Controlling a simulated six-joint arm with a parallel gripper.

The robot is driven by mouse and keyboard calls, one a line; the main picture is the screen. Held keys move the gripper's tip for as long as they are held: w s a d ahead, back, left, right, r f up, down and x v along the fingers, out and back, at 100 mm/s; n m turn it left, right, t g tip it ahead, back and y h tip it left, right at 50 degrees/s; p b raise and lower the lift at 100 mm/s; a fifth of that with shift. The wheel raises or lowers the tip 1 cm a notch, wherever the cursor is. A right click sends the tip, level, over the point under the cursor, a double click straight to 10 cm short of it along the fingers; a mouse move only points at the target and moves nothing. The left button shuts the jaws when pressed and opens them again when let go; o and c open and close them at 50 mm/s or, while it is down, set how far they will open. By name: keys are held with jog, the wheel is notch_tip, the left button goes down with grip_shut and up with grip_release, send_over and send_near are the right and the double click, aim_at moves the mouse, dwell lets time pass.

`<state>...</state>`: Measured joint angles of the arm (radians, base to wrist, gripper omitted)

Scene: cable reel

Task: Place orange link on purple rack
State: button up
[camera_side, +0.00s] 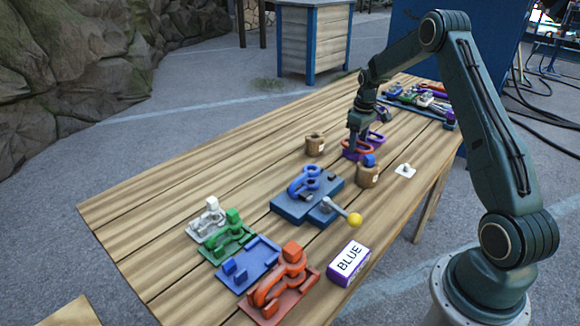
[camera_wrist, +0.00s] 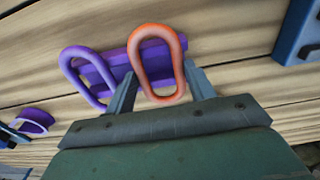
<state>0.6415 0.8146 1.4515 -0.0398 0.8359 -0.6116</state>
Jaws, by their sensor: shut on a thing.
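The orange link (camera_wrist: 178,62), an elongated ring, is held between the fingertips of my gripper (camera_wrist: 158,82). In the wrist view it overlaps the purple rack (camera_wrist: 117,58), a short purple bar on the table. I cannot tell whether the link touches the rack. A purple link (camera_wrist: 70,72) lies at the rack's left in that view. In the side view my gripper (camera_side: 359,138) points down toward the rack, with the orange link (camera_side: 350,147) low at its tips. The fingers partly hide the rack there.
Wooden cups (camera_side: 315,145) stand near my gripper, one holding something blue. A blue fixture (camera_side: 292,208) with a yellow-knobbed lever (camera_side: 354,219) is nearer the camera. Coloured racks, including an orange one (camera_side: 262,306), and a BLUE-labelled box (camera_side: 348,264) are in front. The table's left is clear.

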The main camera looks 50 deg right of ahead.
jog(key=o, duration=1.3)
jog(key=shift+r, duration=0.1)
jog(key=r, duration=1.2)
jog(key=shift+s, duration=0.25)
